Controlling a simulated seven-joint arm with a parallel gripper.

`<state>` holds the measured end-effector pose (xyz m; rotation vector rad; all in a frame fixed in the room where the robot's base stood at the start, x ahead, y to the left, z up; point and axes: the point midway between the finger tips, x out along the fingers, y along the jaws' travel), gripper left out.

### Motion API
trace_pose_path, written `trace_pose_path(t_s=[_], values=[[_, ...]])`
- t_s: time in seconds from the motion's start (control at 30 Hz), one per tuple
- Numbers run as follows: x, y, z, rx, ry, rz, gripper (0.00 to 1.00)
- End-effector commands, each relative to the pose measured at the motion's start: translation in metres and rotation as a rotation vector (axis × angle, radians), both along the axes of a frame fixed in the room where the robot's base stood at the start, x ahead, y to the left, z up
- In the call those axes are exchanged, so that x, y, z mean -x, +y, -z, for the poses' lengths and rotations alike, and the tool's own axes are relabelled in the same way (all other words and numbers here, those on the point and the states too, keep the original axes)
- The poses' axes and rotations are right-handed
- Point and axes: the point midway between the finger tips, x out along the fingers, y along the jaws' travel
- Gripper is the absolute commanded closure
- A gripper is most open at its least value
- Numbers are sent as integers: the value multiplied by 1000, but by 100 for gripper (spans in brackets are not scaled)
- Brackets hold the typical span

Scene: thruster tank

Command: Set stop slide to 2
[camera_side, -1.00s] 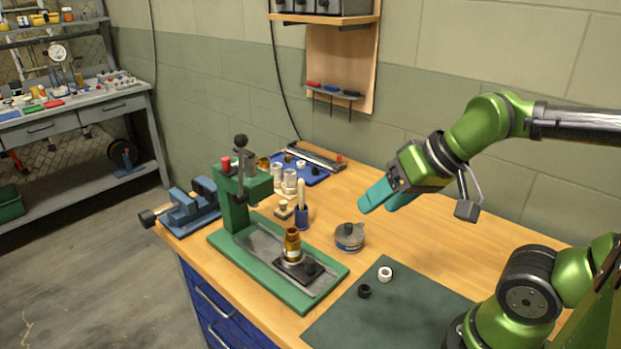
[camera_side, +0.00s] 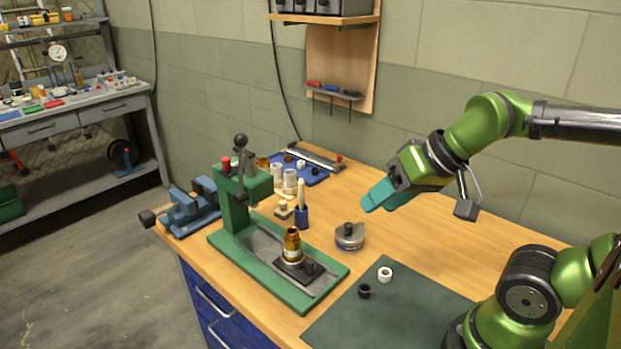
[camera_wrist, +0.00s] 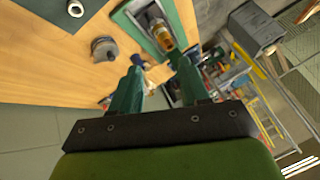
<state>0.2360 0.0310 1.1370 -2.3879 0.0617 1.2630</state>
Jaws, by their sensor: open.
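A long narrow rail (camera_side: 316,156) with a red knob (camera_side: 339,158) at its right end lies at the back of the bench by the wall. It looks like the stop slide; its marks are too small to read. My gripper (camera_side: 382,200) is open and empty, raised above the bench to the right of and nearer than the rail. Its teal fingers point down and left. In the wrist view the fingers (camera_wrist: 158,68) stand apart with nothing held between them. I cannot make out the rail in the wrist view.
A blue tray (camera_side: 312,175), a blue cup (camera_side: 301,217), a round tin (camera_side: 349,238) and a blue vise (camera_side: 190,211) stand around. A dark mat (camera_side: 390,318) carries a white ring (camera_side: 385,273) and a black ring (camera_side: 364,291).

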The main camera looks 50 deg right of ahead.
Motion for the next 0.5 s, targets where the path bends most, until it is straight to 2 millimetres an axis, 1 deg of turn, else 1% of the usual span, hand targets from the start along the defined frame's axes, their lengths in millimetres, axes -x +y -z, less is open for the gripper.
trace_pose_path(t_s=[0.03,0.07,0.13,0.17,0.2,0.27,0.3,0.37,0.4,0.47,0.5], values=[[-2,-3,5,0,22,12,63],[-3,-5,9,-1,41,19,68],[-13,-11,12,-1,74,45,78],[-21,-14,11,-4,87,58,83],[-33,-19,9,-10,106,78,89],[-54,-27,4,-20,138,94,98],[-69,-33,0,-26,156,99,100],[-93,-42,-5,-34,182,97,100],[-109,-49,-8,-39,196,89,100],[-133,-59,-11,-48,217,72,100],[-150,-67,-12,-55,227,57,100]])
